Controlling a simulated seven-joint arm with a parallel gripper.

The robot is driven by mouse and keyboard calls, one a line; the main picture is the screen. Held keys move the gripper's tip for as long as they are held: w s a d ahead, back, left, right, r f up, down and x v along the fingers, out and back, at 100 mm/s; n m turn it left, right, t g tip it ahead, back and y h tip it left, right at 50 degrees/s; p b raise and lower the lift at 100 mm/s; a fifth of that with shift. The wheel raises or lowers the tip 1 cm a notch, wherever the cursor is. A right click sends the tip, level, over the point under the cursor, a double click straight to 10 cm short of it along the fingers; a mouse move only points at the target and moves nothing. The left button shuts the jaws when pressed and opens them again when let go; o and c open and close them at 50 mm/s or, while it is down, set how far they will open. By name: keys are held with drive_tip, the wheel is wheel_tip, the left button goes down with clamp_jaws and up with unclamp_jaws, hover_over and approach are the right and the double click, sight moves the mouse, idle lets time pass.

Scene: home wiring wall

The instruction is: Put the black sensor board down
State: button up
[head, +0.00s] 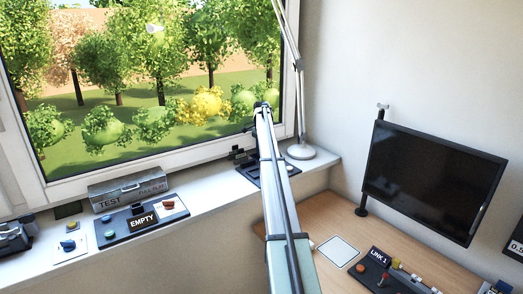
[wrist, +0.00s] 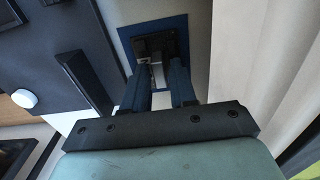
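My gripper (wrist: 159,78) points down at a dark blue-edged plate (wrist: 127,42) in the wrist view. A black board-like piece (wrist: 160,44) with small parts on it lies within the plate's outline, at my fingertips; it appears to be the black sensor board. The two blue fingers stand apart, with a small pale part showing between them. I cannot tell whether they press on the board or whether it touches the plate. In the head view my arm hides most of the gripper and board, above a dark plate (head: 248,171) on the window sill.
A desk lamp (head: 300,151) stands close to the right of my arm. On the sill at left are a grey TEST box (head: 128,190) and a dark panel marked EMPTY (head: 115,226). A black monitor (head: 432,183) and a LINK 1 panel (head: 370,266) are at right. The sill between is clear.

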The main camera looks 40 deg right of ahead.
drive_tip(key=shift+o, duration=0.8)
wheel_tip(320, 180, up, 12)
drive_tip(key=shift+r, duration=0.2)
drive_tip(key=shift+s, duration=0.1)
